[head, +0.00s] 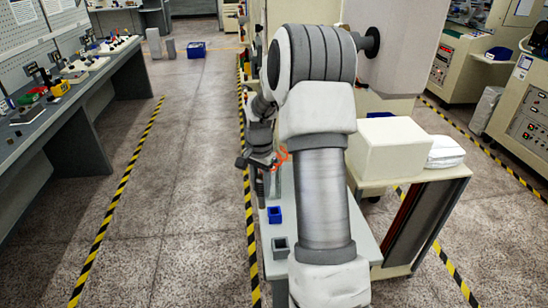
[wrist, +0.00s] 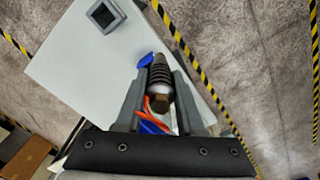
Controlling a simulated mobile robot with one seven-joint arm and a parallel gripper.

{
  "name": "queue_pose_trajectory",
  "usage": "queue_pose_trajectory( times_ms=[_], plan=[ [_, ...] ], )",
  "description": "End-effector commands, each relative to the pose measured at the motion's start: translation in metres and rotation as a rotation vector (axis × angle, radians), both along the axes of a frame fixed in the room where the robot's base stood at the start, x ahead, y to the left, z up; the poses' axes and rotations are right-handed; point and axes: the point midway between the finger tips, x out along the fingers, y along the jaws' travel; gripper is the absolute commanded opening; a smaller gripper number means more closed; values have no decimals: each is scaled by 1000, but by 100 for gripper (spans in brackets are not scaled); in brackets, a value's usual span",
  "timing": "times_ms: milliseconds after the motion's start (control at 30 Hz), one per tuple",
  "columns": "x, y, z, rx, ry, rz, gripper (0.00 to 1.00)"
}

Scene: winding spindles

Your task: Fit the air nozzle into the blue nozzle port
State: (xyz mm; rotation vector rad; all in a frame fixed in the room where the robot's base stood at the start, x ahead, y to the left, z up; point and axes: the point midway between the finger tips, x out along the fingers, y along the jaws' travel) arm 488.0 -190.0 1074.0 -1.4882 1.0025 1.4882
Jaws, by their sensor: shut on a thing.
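My gripper (head: 267,178) is above the white table and shut on the air nozzle (wrist: 160,80), a grey ribbed piece with a brass-coloured end. In the wrist view the nozzle lies between the two fingers of my gripper (wrist: 159,85). An orange hose (head: 281,157) shows by the gripper. The blue nozzle port (head: 274,215) is a small square block on the table, below and just right of the gripper in the head view. In the wrist view a blue part (wrist: 146,61) shows behind the nozzle, mostly hidden. The nozzle's far tip and the port's opening are not clear.
A grey square port (head: 280,247) stands on the white table (wrist: 85,60), nearer than the blue one in the head view. A cream box (head: 398,148) and folded white cloths (head: 444,152) are to the right. A workbench (head: 75,90) is at the left.

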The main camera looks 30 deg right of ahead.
Motion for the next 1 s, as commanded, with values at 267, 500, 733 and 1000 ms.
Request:
queue_pose_trajectory(
  times_ms=[267,500,733,1000],
  plan=[
    [-1,-44,29,2,0,-251,0],
    [-2,-45,29,2,0,-264,0],
    [-1,-44,29,2,-1,-261,0],
    [-2,-44,13,2,0,-260,0]
  ],
)
